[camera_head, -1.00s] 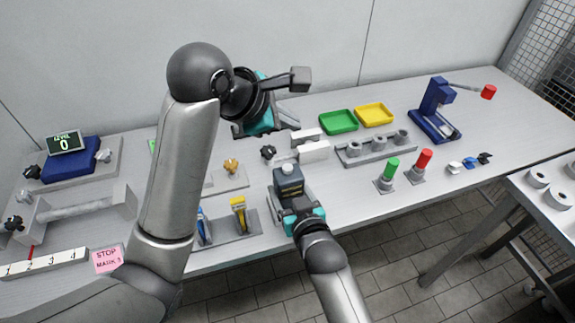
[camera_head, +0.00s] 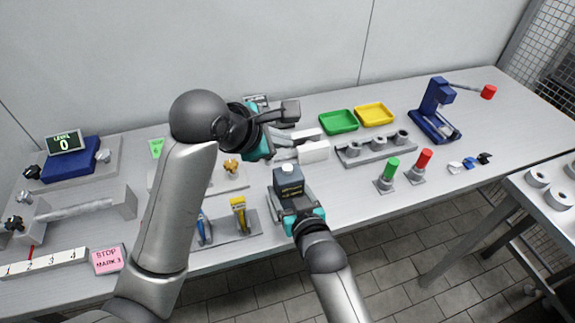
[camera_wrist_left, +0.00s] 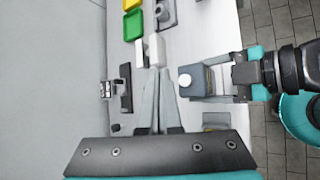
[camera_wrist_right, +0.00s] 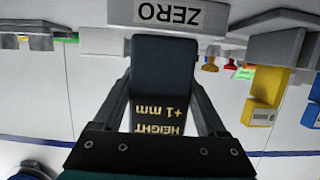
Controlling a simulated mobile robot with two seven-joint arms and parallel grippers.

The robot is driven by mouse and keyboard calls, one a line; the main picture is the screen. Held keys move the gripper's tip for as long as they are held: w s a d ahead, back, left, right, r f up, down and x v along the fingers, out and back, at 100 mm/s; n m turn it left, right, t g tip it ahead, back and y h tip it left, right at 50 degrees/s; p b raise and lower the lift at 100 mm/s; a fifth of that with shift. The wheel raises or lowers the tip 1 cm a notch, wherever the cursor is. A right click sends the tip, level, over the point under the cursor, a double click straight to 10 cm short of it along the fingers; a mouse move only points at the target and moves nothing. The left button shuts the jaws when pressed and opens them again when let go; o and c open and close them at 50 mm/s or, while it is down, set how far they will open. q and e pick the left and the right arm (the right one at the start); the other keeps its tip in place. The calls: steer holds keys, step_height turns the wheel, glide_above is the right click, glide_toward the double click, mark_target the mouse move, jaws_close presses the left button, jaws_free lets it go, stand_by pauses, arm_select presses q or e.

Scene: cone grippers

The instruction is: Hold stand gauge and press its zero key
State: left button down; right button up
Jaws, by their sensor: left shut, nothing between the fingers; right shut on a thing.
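The stand gauge appears to be the dark grey box (camera_head: 287,182) with a round white knob on top. It stands upright at the table's front middle. My right gripper (camera_head: 292,203) is shut on it from the front. In the right wrist view the box (camera_wrist_right: 163,85) between the fingers reads "HEIGHT +1 mm". My left gripper (camera_head: 297,143) is shut and empty, behind the gauge near the white blocks. In the left wrist view the gauge's white knob (camera_wrist_left: 185,80) is right of the left fingers, apart from them.
White blocks (camera_head: 314,152) lie close to the left fingertips. Green (camera_head: 338,122) and yellow (camera_head: 374,114) trays are at the back. A holder with a yellow tool (camera_head: 239,214) stands left of the gauge. Green and red pegs (camera_head: 417,166) stand to the right.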

arm_select(q)
glide_above(283, 174)
steer(key=shift+f, duration=2.05)
steer(key=shift+f, duration=0.1)
steer(key=shift+f, duration=0.35)
steer(key=shift+f, duration=0.4)
stand_by(0.9)
steer(key=shift+r, duration=0.85)
steer(key=shift+r, duration=0.1)
steer(key=shift+r, duration=2.4)
